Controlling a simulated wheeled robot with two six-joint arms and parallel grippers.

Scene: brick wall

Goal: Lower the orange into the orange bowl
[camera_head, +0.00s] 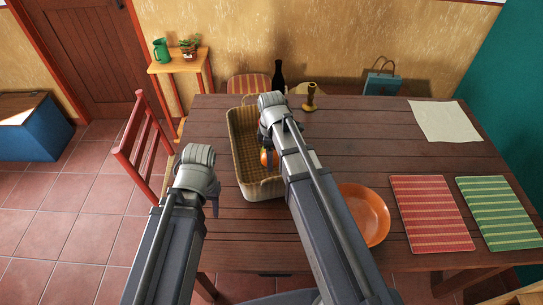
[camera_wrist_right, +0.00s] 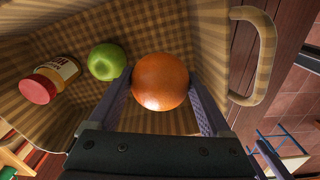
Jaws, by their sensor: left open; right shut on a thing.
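The orange (camera_wrist_right: 160,82) sits between the two fingers of my right gripper (camera_wrist_right: 160,98), which is shut on it. In the head view the orange (camera_head: 266,158) shows just under that gripper, inside or just above the wicker basket (camera_head: 246,181); its exact height is unclear. The orange bowl (camera_head: 371,213) stands on the table to the right of my right arm, which covers its left part. No contents show in its visible part.
The basket also holds a green apple (camera_wrist_right: 107,62) and a red-lidded jar (camera_wrist_right: 49,81); its handle (camera_wrist_right: 262,55) is close on the right. Red (camera_head: 431,213) and green (camera_head: 500,212) striped mats lie right of the bowl.

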